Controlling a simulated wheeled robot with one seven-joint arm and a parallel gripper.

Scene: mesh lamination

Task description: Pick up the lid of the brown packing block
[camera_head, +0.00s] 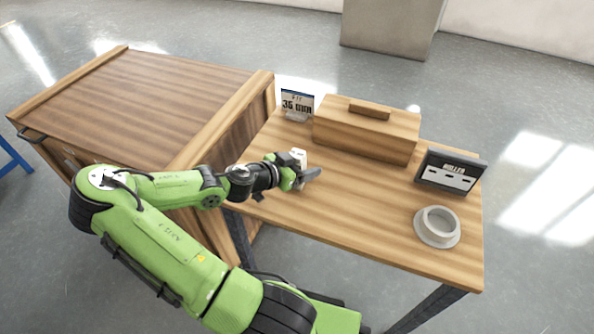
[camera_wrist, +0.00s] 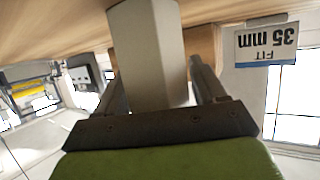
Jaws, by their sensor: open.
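The brown packing block (camera_head: 362,137) is a long wooden box at the back of the small table. Its lid (camera_head: 392,119) is the top part, with a raised wooden bar handle (camera_head: 369,109). My gripper (camera_head: 308,175) is in front of the block and left of its middle, apart from it. In the wrist view my gripper (camera_wrist: 160,85) is open, its two dark fingers either side of a pale faceted piece (camera_wrist: 147,50). I cannot tell if they touch it. Part of a brown wooden surface (camera_wrist: 203,48) shows behind that piece.
A dark framed panel (camera_head: 450,172) and a grey ring (camera_head: 437,227) are at the right. A wooden cabinet (camera_head: 150,95) adjoins at left. The table's front middle is clear.

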